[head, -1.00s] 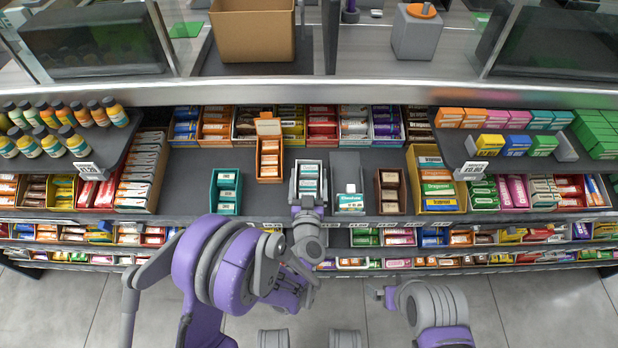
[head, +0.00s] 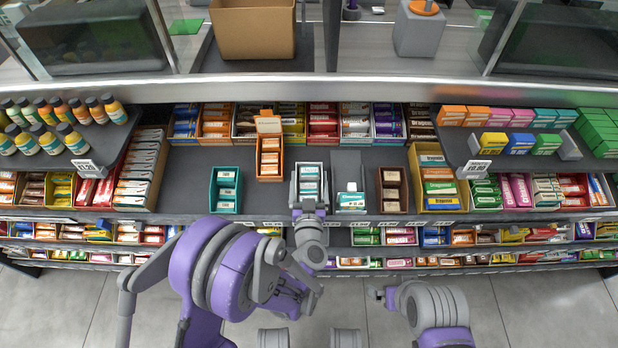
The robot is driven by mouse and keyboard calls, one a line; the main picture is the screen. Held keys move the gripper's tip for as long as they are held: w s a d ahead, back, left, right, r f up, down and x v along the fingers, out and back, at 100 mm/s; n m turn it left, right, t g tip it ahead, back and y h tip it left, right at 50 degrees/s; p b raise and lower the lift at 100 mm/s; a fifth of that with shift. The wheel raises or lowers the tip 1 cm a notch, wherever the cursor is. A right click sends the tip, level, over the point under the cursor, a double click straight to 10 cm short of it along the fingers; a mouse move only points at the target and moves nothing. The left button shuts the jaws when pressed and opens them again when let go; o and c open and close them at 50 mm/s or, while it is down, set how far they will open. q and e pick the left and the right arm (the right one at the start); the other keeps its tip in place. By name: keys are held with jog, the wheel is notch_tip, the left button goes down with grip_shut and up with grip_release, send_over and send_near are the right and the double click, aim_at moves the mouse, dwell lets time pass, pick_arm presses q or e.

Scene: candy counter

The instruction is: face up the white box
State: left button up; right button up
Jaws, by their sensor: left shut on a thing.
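The white box (head: 297,172) stands on the dark shelf in the middle of the head view. It is an open-topped holder with several teal-and-white labelled packs inside. My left gripper (head: 308,203) is at its near side, shut on the box's front edge; the fingers and the wrist hide much of that front. My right gripper (head: 377,293) is low and away from the shelf, over the floor. It is too small to tell whether it is open.
A grey box (head: 349,185) stands close to the right, then a brown box (head: 391,190) and a yellow box (head: 437,160). An orange box (head: 269,174) is close behind left. A teal box (head: 212,190) is farther left, with bare shelf between.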

pick_arm(q)
jog(key=shift+s+f, duration=0.1)
jog(key=shift+s, duration=0.55)
jog(key=o, duration=0.9)
jog(key=shift+s+b, duration=0.15)
jog(key=shift+b, duration=0.15)
jog(key=shift+s+b, duration=1)
jog(key=shift+s, duration=2.35)
